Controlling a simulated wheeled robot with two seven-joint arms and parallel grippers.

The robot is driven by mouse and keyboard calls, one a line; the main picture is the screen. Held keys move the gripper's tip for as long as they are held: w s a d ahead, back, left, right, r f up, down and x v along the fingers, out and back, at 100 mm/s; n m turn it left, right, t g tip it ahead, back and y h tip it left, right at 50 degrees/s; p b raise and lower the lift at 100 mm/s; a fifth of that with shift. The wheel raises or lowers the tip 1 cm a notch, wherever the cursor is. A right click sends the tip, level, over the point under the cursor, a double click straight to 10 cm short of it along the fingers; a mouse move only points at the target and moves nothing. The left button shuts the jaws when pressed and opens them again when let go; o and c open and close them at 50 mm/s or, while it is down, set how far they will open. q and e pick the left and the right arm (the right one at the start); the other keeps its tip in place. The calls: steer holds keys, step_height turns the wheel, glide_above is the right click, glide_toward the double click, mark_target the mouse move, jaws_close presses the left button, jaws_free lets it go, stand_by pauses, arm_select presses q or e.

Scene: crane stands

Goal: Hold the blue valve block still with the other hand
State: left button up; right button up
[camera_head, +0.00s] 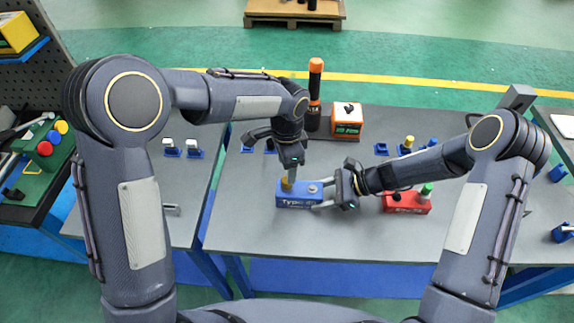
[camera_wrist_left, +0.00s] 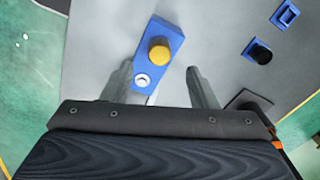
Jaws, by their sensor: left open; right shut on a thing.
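The blue valve block (camera_head: 296,202) sits on the grey table, with a yellow knob (camera_head: 287,184) and a round pale port on top. My right gripper (camera_head: 320,195) is shut on its right end, coming in from the right. My left gripper (camera_head: 289,168) is open above the block, pointing down, near the yellow knob. In the left wrist view the block (camera_wrist_left: 172,39) lies below and between the spread fingers (camera_wrist_left: 160,84), its yellow knob and white port showing. The left fingers look apart from the block; their exact height over it is hard to tell.
An orange-and-black tool (camera_head: 315,80) and an orange box (camera_head: 347,121) stand at the back. Small blue holders (camera_head: 381,149) line the rear. The front table (camera_head: 300,235) is clear.

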arm_select(q)
step_height(320, 180, up, 11)
steer(key=shift+r, duration=0.15)
arm_select(e)
steer(key=o, duration=1.2)
steer(key=shift+o, duration=0.2)
